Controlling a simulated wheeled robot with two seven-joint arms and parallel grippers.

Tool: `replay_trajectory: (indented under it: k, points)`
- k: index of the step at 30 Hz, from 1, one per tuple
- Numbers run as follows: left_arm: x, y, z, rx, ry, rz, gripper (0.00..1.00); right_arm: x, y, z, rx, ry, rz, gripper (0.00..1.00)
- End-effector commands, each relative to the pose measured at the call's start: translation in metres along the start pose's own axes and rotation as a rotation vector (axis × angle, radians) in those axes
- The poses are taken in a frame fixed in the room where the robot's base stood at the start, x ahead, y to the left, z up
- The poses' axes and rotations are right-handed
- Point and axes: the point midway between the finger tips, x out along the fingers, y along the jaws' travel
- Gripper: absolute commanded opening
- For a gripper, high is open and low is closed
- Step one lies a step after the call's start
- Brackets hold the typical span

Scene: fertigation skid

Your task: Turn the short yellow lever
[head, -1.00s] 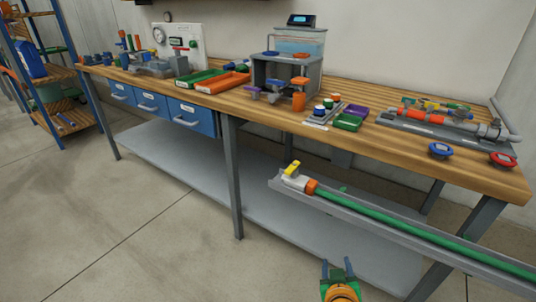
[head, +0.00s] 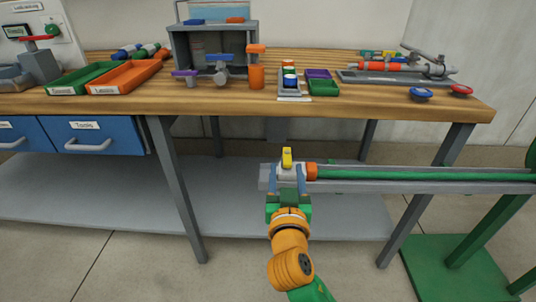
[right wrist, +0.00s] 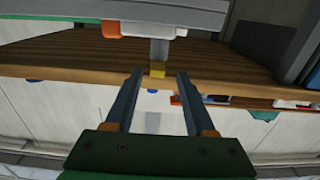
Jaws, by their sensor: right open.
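The short yellow lever (head: 287,157) stands upright on a white valve body (head: 291,172) at the left end of a green pipe with an orange collar (head: 311,171). My right gripper (head: 287,176) is open and empty, its two blue-grey fingers pointing up, one on each side of the valve body in the head view. My left gripper is not in view.
The green pipe (head: 420,175) lies in a grey channel (head: 430,187) running right, with a green stand (head: 455,265) at the right. Behind is a wooden workbench (head: 220,98) with trays, valves and a pipe assembly. Open floor lies at the lower left.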

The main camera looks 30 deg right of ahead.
Motion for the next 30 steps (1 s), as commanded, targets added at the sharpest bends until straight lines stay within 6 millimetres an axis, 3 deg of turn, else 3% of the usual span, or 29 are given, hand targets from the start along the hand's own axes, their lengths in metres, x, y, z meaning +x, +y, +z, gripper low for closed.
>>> replay_trajectory:
  k: [2, 12, 21, 27, 30]
  points:
    - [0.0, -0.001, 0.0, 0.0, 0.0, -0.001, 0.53, 0.004, 0.001, -0.002, 0.002, 0.007, 0.003, 0.55]
    - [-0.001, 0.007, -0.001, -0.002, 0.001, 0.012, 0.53, 0.065, 0.001, -0.002, 0.001, 0.007, 0.004, 0.55]
    - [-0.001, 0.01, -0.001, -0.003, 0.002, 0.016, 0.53, 0.071, 0.001, -0.002, 0.003, 0.003, 0.003, 0.55]
    - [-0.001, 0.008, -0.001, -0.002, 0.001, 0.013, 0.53, 0.071, 0.001, -0.001, 0.003, 0.003, 0.003, 0.01]
    - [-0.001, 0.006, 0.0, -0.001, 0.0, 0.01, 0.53, 0.071, 0.001, -0.001, 0.003, 0.003, 0.002, 0.0]
